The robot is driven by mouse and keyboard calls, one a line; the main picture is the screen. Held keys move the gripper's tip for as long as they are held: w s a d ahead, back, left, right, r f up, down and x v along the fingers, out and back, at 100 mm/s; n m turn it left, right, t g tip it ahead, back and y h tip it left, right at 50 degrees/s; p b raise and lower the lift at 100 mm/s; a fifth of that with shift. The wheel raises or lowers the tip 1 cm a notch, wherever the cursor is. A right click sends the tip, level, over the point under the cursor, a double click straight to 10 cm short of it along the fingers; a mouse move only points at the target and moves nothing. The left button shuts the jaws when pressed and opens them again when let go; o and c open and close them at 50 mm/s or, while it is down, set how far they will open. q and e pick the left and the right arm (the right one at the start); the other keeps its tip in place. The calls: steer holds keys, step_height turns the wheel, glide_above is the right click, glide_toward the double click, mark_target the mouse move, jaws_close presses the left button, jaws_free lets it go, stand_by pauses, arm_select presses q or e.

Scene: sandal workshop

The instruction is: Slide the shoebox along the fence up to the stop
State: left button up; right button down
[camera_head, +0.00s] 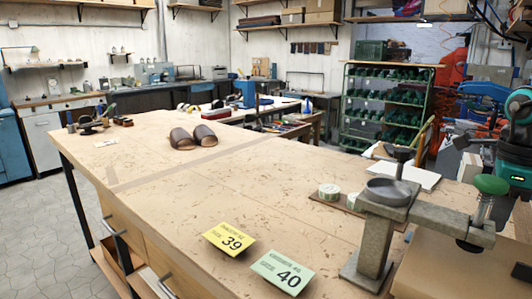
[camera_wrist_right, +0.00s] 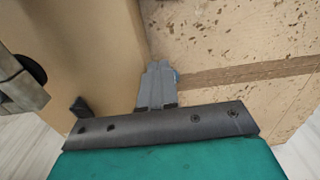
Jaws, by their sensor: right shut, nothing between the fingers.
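A plain tan cardboard box, which looks like the shoebox (camera_head: 455,275), is at the bottom right of the head view, partly cut off and behind the metal stand. In the right wrist view, a tan box-like surface (camera_wrist_right: 85,45) fills the left side. My right gripper (camera_wrist_right: 159,66) is shut and empty, its fingers together beside that surface's right edge; I cannot tell whether they touch. In the head view my right arm comes in at the right edge, its fingers not clear. A pale strip (camera_head: 165,172) crosses the bench; I cannot make out a fence or stop for certain. My left gripper is out of view.
The wooden bench top (camera_head: 190,205) is largely clear in the middle. A metal stand (camera_head: 375,235) with a dish is at right. Yellow (camera_head: 229,238) and green (camera_head: 283,271) number cards lie near the front. Two brown sandals (camera_head: 193,138) and small round tins (camera_head: 329,192) lie farther back.

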steer(key=shift+f, duration=0.5)
steer(key=shift+s+a+b, duration=0.4)
steer(key=shift+s+b, duration=0.05)
steer(key=shift+s, duration=0.05)
steer(key=shift+w, duration=0.1)
step_height(320, 180, up, 8)
steer(key=p, duration=0.6)
steer(key=shift+w+d, duration=0.4)
stand_by(0.4)
